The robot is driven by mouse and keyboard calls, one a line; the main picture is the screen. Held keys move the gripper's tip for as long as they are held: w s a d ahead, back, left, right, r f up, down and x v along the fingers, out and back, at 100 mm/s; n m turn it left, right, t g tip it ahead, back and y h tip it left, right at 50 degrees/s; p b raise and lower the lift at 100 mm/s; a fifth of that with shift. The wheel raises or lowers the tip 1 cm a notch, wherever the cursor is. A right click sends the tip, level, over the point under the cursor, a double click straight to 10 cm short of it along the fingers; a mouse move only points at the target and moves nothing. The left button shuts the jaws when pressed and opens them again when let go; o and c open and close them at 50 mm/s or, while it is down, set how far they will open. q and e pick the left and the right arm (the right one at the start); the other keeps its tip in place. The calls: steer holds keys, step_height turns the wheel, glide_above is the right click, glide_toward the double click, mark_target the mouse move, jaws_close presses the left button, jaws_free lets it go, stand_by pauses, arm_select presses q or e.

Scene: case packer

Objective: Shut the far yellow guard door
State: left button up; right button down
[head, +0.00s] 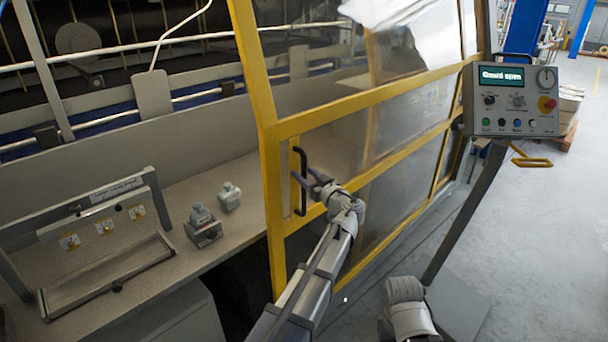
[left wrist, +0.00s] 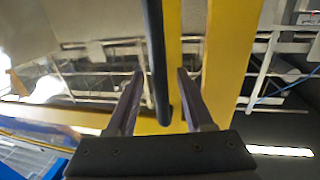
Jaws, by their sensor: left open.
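The far yellow guard door (head: 263,95) stands open in the head view, a yellow frame with clear panels. Its black bar handle (head: 299,180) is upright on the door's left part. My left gripper (head: 305,178) is at the handle, its fingers pointing to it. In the left wrist view the handle (left wrist: 157,60) runs between the two open fingers of my left gripper (left wrist: 160,75), with a gap to each finger. The yellow frame (left wrist: 230,60) shows behind it. My right gripper cannot be made out; only part of my other arm shows at the bottom.
A control panel (head: 513,100) on a slanted post stands at the right, its screen reading "Guard open". A grey worktop (head: 150,215) at the left bears a metal rack (head: 100,255) and two small grey-green parts (head: 203,225). Open floor lies at the lower right.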

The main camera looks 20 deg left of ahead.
arm_select(q)
steer(key=shift+w+a, duration=0.1)
steer(key=shift+a, duration=0.05)
jaws_close()
stand_by(0.4)
stand_by(1.0)
